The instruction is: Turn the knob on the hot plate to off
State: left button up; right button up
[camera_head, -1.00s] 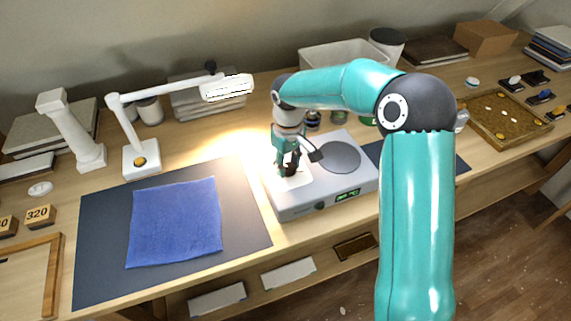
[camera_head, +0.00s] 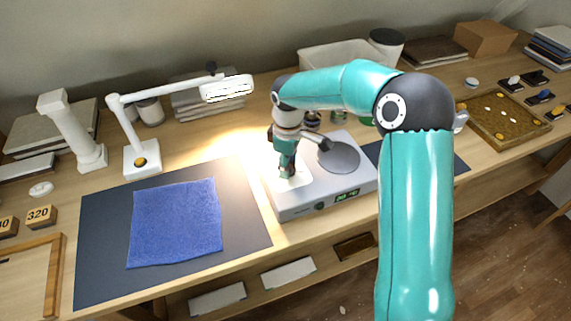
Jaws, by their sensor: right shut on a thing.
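The hot plate (camera_head: 300,208) is a pale grey box on the bench. Its top has a white square at left and a round grey plate (camera_head: 340,158) at right. A small dark knob (camera_head: 320,206) is on its front face, left of a lit green display (camera_head: 346,195). My right gripper (camera_head: 287,173) points down over the white square, behind and left of the knob and apart from it. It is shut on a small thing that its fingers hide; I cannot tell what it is. My left gripper is not in view.
A white lamp (camera_head: 142,158) shines from the left. A blue cloth (camera_head: 175,222) lies on a dark mat (camera_head: 100,235). Jars and a pale bin (camera_head: 345,54) stand behind the hot plate. A brown tray (camera_head: 507,119) is at right. The bench's front edge is near the knob.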

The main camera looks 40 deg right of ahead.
jog(key=n, duration=0.4)
jog(key=shift+w+r+n, duration=0.1)
jog(key=shift+r+n, duration=0.05)
jog(key=shift+n, duration=0.15)
jog(key=shift+d+n+p, duration=0.1)
jog(key=shift+n+p, duration=0.45)
jog(key=shift+n, duration=1.25)
jog(key=o, duration=1.1)
jog(key=shift+o, duration=0.2)
notch_tip(320, 180, up, 12)
